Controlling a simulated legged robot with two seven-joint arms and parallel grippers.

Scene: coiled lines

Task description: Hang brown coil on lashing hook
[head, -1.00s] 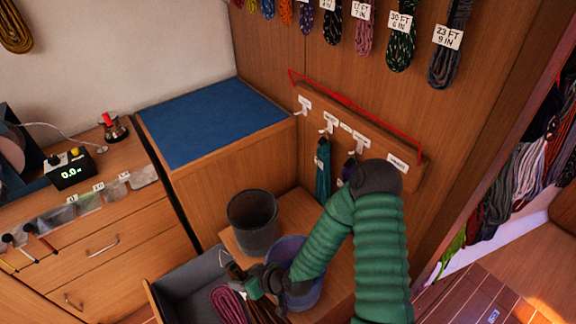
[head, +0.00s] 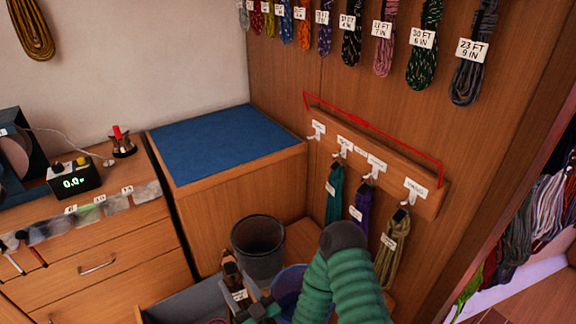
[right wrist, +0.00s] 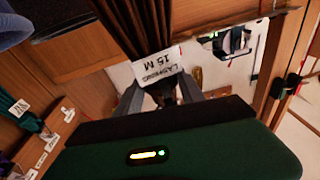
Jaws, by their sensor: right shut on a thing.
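The brown coil (right wrist: 138,28) has a white tag reading "LASHING 15 M" in the right wrist view. My right gripper (right wrist: 166,96) is shut on it just below the tag. In the head view the brown coil (head: 231,268) is in front of the dark bucket, and my green-sleeved right arm partly covers the gripper. The hook board (head: 375,155) is on the wood wall. Its leftmost hook (head: 315,134) is bare; its small label is not readable. Teal (head: 334,195), purple (head: 361,212) and olive (head: 391,252) coils hang from the other hooks. My left gripper is not in view.
A dark bucket (head: 258,246) and a bluish bucket (head: 288,283) stand below the board, the bluish one partly behind my arm. An open grey drawer (head: 185,303) is at the bottom. A blue-topped cabinet (head: 225,142) stands left of the board. A red line (head: 370,126) runs along the board's top.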

